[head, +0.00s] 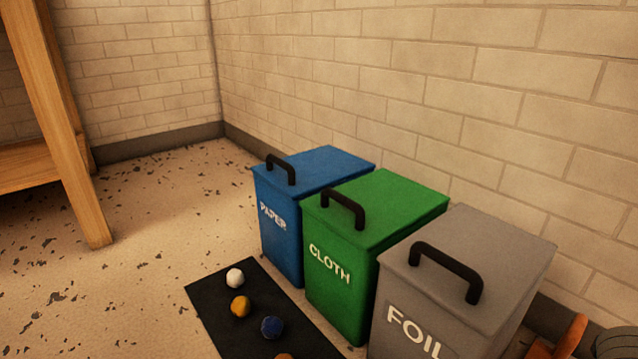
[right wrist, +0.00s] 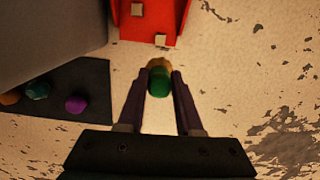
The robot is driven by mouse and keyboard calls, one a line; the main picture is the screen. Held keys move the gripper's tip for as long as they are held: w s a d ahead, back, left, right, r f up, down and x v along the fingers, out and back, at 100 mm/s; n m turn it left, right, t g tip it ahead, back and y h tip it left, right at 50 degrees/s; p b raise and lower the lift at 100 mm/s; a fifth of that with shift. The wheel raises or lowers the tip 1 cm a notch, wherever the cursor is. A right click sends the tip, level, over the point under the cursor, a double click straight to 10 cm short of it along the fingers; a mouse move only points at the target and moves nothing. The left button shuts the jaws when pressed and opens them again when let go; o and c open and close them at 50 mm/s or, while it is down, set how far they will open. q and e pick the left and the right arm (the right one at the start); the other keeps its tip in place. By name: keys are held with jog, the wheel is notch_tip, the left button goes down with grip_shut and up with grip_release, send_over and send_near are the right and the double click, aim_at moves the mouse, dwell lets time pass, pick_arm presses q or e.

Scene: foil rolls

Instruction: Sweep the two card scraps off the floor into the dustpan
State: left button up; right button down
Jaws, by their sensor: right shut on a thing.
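In the right wrist view the red dustpan (right wrist: 150,22) lies on the floor at the top, cut off by the frame edge. One pale card scrap (right wrist: 137,10) is inside the pan. The other card scrap (right wrist: 160,39) is at the pan's near edge; I cannot tell if it is fully on the pan. My right gripper (right wrist: 159,74) is shut on a green and tan thing that looks like the brush (right wrist: 159,87), seen end-on, just short of the pan's edge. My left gripper is in neither view. The head view shows no scraps.
Blue PAPER (head: 281,220), green CLOTH (head: 340,270) and grey FOIL (head: 430,310) bins stand in a row by the wall, lids closed. A black mat (head: 215,296) with several coloured balls lies before them. A wooden frame (head: 60,120) stands left. Floor right of the pan is clear.

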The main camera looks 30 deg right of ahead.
jog(key=shift+h, duration=0.5)
jog(key=f+b, duration=0.1)
jog(key=f, duration=0.1)
jog(key=a+f+b, duration=0.2)
jog(key=f, duration=0.1)
jog(key=shift+s+f, duration=0.15)
jog(key=shift+f, duration=0.2)
jog(key=shift+a+f+b, duration=0.25)
jog(key=shift+f+b, duration=0.2)
jog(key=shift+f, duration=0.05)
jog(key=shift+f, duration=0.15)
jog(key=shift+d, duration=0.1)
dwell(0.3)
jog(key=shift+d, duration=1.15)
